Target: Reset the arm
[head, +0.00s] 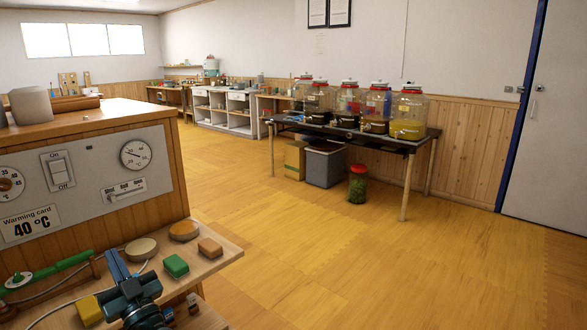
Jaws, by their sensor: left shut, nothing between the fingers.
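My left gripper (112,256) shows at the lower left. Its blue fingers are together with nothing between them, and they point up and away over a small wooden shelf (221,246). A round cream piece (141,248) lies just to the right of the fingertips. A green block (176,265) lies further right. A yellow block (89,310) shows to the left of the gripper's body. I cannot tell whether the fingers touch the shelf. My right gripper is not in view.
A wooden cabinet with a control panel (100,180) stands behind the shelf. Several tapped jars, one with yellow liquid (408,118), stand on a dark table (385,139) across the room. A grey bin (325,165) is under it. The floor between (300,240) is clear.

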